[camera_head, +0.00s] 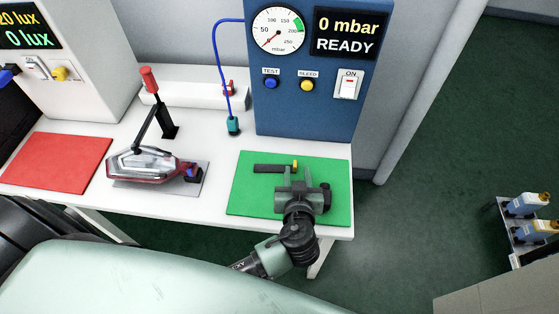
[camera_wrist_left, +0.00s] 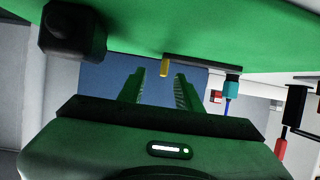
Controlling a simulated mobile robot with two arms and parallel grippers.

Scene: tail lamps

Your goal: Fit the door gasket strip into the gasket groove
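A thin dark strip (camera_head: 268,168) lies on the green mat; it also shows in the left wrist view (camera_wrist_left: 205,61). I take it for the gasket strip. A small yellow piece (camera_head: 295,164) is at its right end, and it also shows in the left wrist view (camera_wrist_left: 164,68). My left gripper (camera_head: 296,174) is over the mat with its fingers apart. In the left wrist view the gripper (camera_wrist_left: 159,78) has nothing between its fingers; the yellow piece appears beyond the gap. I cannot make out a gasket groove. My right gripper is not in view.
A red-clear tail lamp (camera_head: 145,167) sits in a fixture beside a red-handled clamp (camera_head: 158,105). A red mat (camera_head: 55,163) lies at left. A blue gauge cabinet (camera_head: 300,112) stands behind the green mat (camera_head: 248,200). A dark block (camera_wrist_left: 70,33) shows near my left gripper.

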